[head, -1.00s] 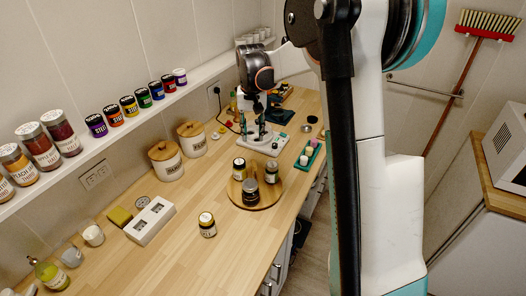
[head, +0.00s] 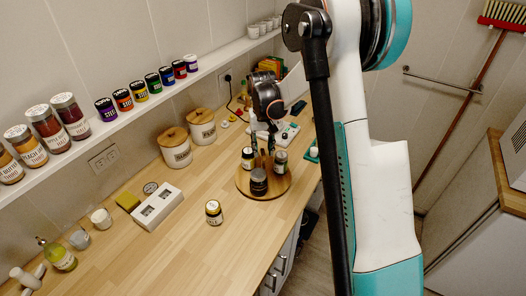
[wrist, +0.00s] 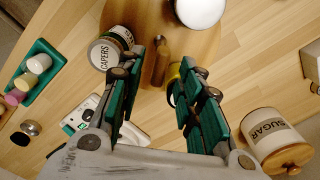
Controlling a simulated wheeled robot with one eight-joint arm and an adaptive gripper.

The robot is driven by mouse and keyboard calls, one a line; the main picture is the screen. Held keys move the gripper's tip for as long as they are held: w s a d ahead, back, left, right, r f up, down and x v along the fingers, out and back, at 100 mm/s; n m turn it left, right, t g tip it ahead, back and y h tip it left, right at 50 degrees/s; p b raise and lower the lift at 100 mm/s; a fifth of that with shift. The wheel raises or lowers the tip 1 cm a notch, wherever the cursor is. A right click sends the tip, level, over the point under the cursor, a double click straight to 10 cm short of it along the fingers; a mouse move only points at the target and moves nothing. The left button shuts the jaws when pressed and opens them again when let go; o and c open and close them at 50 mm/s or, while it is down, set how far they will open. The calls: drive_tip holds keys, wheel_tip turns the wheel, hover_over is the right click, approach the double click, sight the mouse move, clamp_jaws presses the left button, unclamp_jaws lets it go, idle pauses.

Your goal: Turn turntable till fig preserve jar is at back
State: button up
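The round wooden turntable (head: 279,190) sits at the counter's right edge and carries three jars. The wrist view shows a jar labelled CAPERS (wrist: 106,52), a pale round lid (wrist: 200,10) and a brown upright peg (wrist: 161,63) on the turntable. I cannot read which jar is fig preserve. My gripper (head: 263,155) is open and points down at the turntable's back half, its fingers spread near the peg. The right finger partly hides a yellowish jar (wrist: 173,76).
A loose jar (head: 214,213) stands on the counter left of the turntable. Wooden-lidded canisters (head: 175,148) stand by the wall, the sugar one (wrist: 273,135) near my right finger. The front counter is mostly clear.

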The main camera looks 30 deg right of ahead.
drive_tip(key=shift+f, duration=0.8)
drive_tip(key=shift+c, duration=0.3)
clamp_jaws()
